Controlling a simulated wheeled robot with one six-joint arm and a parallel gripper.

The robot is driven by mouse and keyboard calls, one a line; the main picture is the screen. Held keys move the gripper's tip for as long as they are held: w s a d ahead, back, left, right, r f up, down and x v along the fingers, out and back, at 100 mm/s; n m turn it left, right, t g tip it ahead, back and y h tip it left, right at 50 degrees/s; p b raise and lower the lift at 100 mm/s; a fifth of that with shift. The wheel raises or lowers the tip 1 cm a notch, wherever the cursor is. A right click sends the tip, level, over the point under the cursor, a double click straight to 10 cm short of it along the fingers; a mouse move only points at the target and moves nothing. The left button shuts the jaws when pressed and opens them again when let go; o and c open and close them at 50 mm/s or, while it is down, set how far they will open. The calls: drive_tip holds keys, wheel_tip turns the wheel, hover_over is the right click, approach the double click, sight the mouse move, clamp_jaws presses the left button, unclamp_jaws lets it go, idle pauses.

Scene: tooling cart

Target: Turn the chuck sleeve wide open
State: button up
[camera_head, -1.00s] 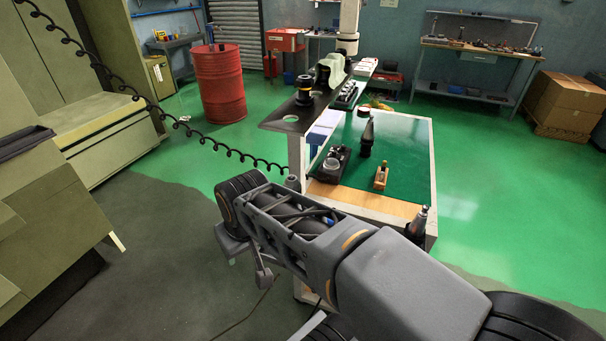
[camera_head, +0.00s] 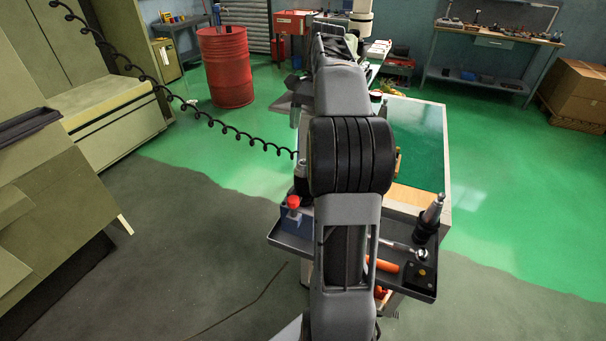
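My arm reaches straight forward over the tooling cart (camera_head: 418,196) and covers its left and middle parts. The far end of my arm, with my gripper (camera_head: 331,40), is small and dark near the top centre. Its fingers cannot be made out, so open or shut does not show. I cannot make out a chuck sleeve; the arm hides most of the tools on the green top (camera_head: 422,135) and the dark raised shelf. A tapered tool holder (camera_head: 431,212) stands in a black socket at the cart's front right corner.
The front tray (camera_head: 275,240) holds a red-capped item (camera_head: 293,202), an orange handle (camera_head: 382,264), a ratchet-like tool and a black block (camera_head: 419,276). A coiled cable (camera_head: 215,124) hangs at left. A red drum (camera_head: 227,68) stands behind. The green floor at right is clear.

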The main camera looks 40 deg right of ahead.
sight(304, 172)
drive_tip(key=b+x, duration=0.2)
drive_tip(key=x, duration=1)
drive_tip(key=shift+a+f, duration=0.1)
drive_tip(key=shift+f, duration=0.05)
drive_tip(key=c, duration=0.9)
drive_tip(key=shift+c, duration=0.2)
